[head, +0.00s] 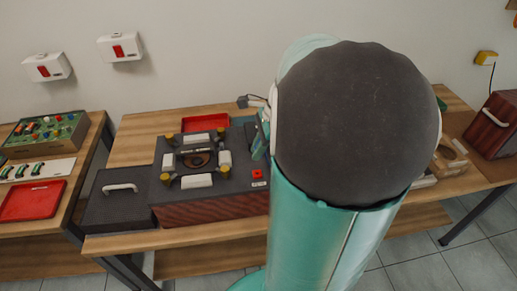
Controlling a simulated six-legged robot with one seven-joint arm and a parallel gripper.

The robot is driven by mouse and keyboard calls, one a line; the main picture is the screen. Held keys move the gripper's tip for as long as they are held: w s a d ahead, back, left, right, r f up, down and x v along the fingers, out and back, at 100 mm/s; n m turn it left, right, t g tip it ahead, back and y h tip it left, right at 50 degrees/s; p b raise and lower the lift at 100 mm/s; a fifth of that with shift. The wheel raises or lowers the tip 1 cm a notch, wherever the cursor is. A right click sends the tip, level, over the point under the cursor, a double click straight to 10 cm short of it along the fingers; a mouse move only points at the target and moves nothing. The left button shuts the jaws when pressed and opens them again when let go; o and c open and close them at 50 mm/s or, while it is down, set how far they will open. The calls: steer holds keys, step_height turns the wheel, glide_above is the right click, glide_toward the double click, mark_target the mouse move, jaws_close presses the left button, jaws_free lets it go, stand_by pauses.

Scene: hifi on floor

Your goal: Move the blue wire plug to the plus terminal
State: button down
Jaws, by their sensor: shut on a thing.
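The apparatus, a dark box with a red-brown front (210,210), stands on the wooden bench. A small red square fitting (257,174) with a pale label below it is on the right of its top; I cannot read a plus sign there. My gripper (257,149) shows only in part, as small teal pieces over the right part of the box top, just behind the red fitting. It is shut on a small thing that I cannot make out. My arm's large dark joint hides the area to the right. I cannot pick out the blue plug or its wire.
On the box top are white blocks and yellow-topped posts around a dark ring (197,159). A dark case with a pale handle (115,200) stands left of it, a red tray (205,122) behind. A striped red box (492,125) is at far right. Bare wood (135,145) shows at back left.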

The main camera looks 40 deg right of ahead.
steer(key=shift+w+a+f, duration=0.15)
steer(key=shift+w+a, duration=0.15)
steer(key=shift+s+d+f, duration=0.15)
steer(key=shift+s+f, duration=0.2)
steer(key=shift+f, duration=0.2)
steer(key=shift+w+f, duration=0.2)
steer(key=shift+f, duration=0.6)
steer(key=shift+s+f, duration=0.15)
steer(key=shift+f, duration=0.7)
steer(key=shift+f, duration=1)
stand_by(1.8)
steer(key=c, duration=1.3)
jaws_free()
steer(key=shift+r, duration=0.1)
